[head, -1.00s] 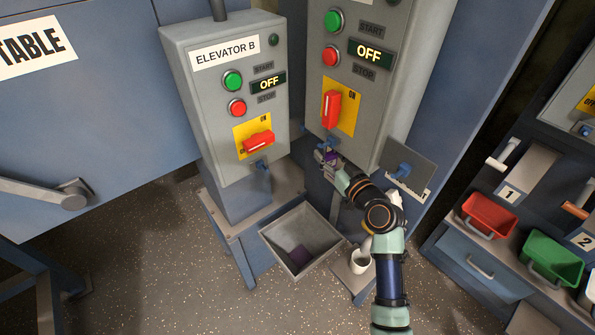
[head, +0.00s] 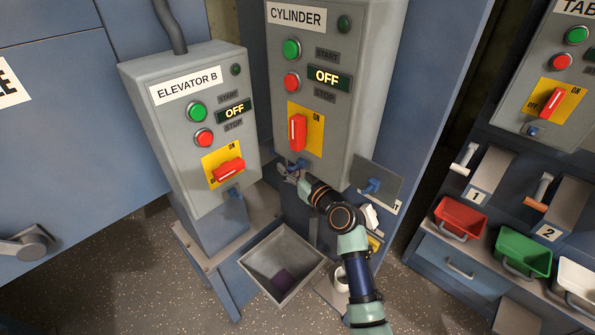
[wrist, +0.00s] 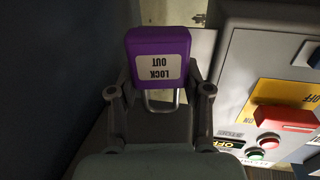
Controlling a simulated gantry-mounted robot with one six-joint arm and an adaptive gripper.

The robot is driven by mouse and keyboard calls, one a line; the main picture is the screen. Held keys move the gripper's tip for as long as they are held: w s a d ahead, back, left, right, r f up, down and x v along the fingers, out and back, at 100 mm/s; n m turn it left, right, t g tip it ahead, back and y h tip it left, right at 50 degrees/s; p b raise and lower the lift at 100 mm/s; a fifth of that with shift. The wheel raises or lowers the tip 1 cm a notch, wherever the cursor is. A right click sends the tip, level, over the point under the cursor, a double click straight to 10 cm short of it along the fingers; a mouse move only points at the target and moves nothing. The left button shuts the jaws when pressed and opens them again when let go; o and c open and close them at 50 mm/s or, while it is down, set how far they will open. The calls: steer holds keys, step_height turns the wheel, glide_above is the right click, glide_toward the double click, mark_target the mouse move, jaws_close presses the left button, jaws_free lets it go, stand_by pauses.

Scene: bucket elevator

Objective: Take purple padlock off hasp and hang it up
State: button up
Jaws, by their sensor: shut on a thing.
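The purple padlock (wrist: 158,50) sits between my fingertips in the wrist view, its upside-down label reading LOCK OUT. Its metal shackle (wrist: 162,102) points back toward my palm. My gripper (head: 291,175) is shut on the padlock, just below the CYLINDER box (head: 325,80) in the head view. A blue hasp (head: 302,163) shows at the box's lower edge, under the red switch handle (head: 298,132), which points up. The padlock is tiny in the head view; I cannot tell whether its shackle is still through the hasp. A blue hook (head: 373,185) sits on a grey plate right of the box.
The ELEVATOR B box (head: 190,130) stands close on the left with its own blue hasp (head: 233,192). An open grey hopper (head: 262,258) lies below, a dark purplish patch inside. Red (head: 460,218) and green (head: 523,250) bins stand at right.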

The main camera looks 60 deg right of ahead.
steer(key=shift+w+d, duration=0.2)
steer(key=shift+w, duration=0.45)
steer(key=shift+w+b, duration=0.15)
steer(key=shift+b, duration=0.4)
steer(key=shift+a+b+x, duration=0.15)
steer(key=shift+b+x, duration=0.5)
steer(key=shift+x, duration=0.2)
steer(key=shift+a+b+x, duration=0.15)
steer(key=shift+b+x, duration=0.45)
steer(key=shift+x, duration=0.2)
steer(key=shift+w+f, duration=0.1)
steer(key=shift+f+b, duration=0.35)
steer(key=shift+b, duration=0.2)
steer(key=shift+f+b, duration=0.35)
steer(key=shift+b, duration=0.05)
